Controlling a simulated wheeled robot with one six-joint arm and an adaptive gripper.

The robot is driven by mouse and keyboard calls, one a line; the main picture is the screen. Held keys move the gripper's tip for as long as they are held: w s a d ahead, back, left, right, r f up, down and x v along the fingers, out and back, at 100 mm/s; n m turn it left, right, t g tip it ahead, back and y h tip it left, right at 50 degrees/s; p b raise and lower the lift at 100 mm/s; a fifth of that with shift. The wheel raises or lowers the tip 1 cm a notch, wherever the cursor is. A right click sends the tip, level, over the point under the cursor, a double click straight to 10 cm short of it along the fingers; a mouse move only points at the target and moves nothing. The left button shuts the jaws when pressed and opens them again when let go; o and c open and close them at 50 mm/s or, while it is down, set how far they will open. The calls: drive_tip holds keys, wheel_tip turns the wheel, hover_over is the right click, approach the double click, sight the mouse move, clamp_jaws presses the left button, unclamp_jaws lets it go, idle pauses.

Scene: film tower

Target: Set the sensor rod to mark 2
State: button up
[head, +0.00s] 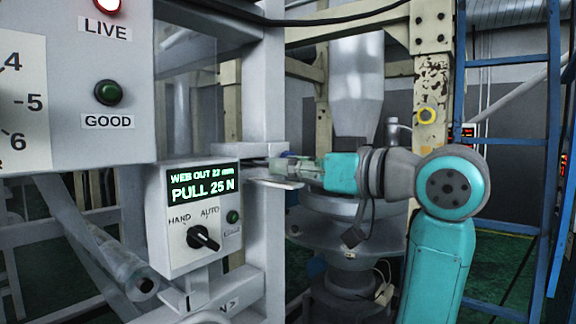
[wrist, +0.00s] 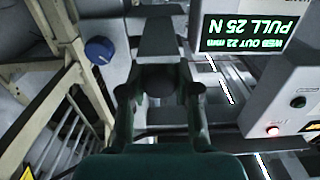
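My gripper (head: 292,168) reaches left to the grey post beside the control box, at a small pale bracket (head: 277,182). In the wrist view its two dark fingers (wrist: 160,68) stand apart. A dark round part (wrist: 157,82) and a grey plate-like piece (wrist: 160,30) show between and beyond them; I cannot tell whether the fingers touch either. I cannot single out the sensor rod or its marks. The control box display (head: 202,185) reads WEB OUT 22 mm, PULL 25 N; it shows upside down in the wrist view (wrist: 248,33).
The control box has a HAND/AUTO knob (head: 203,238) and a dark green lamp (head: 233,216). Above it, a panel has a lit red LIVE lamp (head: 108,5), a dark green GOOD lamp (head: 108,92) and a numbered scale (head: 20,100). A blue ladder frame (head: 505,142) stands right.

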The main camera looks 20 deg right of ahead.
drive_tip(key=o, duration=0.4)
drive_tip(key=v, duration=1.2)
drive_tip(key=shift+f, duration=0.1)
